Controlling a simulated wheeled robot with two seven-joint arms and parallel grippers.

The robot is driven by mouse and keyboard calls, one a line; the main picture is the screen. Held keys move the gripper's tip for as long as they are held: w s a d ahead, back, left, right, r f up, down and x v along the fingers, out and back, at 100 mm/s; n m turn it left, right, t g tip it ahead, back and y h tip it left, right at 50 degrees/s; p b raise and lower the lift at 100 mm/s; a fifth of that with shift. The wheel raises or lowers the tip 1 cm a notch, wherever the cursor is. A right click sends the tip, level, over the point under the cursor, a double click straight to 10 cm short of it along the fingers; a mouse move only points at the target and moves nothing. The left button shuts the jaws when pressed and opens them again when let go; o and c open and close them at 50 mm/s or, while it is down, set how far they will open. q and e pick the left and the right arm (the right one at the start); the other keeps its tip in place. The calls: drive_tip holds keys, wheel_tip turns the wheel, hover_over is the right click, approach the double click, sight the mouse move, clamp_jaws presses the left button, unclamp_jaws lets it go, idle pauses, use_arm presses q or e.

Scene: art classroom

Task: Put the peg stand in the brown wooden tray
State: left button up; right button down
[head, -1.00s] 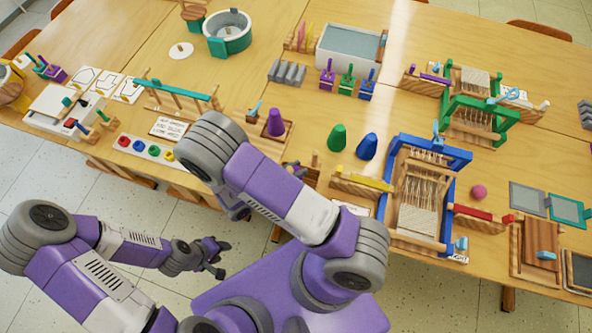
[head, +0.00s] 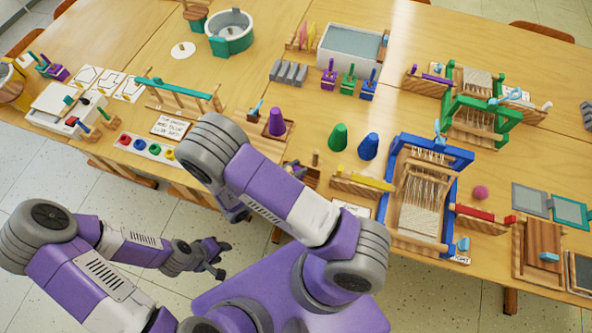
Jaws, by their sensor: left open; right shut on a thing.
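A brown wooden tray (head: 286,146) lies near the table's front edge, with a purple cone (head: 277,123) in it. A small wooden piece with an upright peg (head: 315,159), which looks like the peg stand, is just right of my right arm. My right gripper (head: 297,167) is mostly hidden behind that arm; only dark parts show beside the wooden piece, and its grip there is hard to see. My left gripper (head: 218,259) is open and empty, low in front of the table, away from both.
Green (head: 337,137) and blue (head: 368,146) cones stand right of the tray. A blue-framed loom (head: 447,151) and a yellow-topped wooden bar (head: 362,182) are farther right. A peg board with coloured rings (head: 147,147) lies left.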

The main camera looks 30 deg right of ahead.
drive_tip(key=f+y, duration=0.1)
drive_tip(key=f, duration=0.1)
drive_tip(key=a+f+y, duration=0.1)
drive_tip(key=f, duration=0.1)
drive_tip(key=s+f, duration=0.1)
drive_tip(key=f, duration=0.1)
drive_tip(key=shift+a+f+g+y, duration=0.2)
drive_tip(key=shift+a+g+y, duration=0.15)
drive_tip(key=shift+g+y, duration=0.05)
drive_tip(key=shift+w+d+r+p, duration=0.1)
drive_tip(key=shift+w+r+p, duration=0.1)
drive_tip(key=shift+r+p, duration=0.7)
drive_tip(key=shift+w+d+r+p, duration=0.1)
drive_tip(key=shift+w+r+p, duration=0.1)
drive_tip(key=shift+r+p, duration=0.7)
drive_tip(key=shift+w+a+r+p, duration=0.15)
drive_tip(key=shift+r+p, duration=0.15)
drive_tip(key=shift+p, duration=0.25)
drive_tip(key=shift+r+p, duration=1.85)
drive_tip(key=shift+r, duration=0.2)
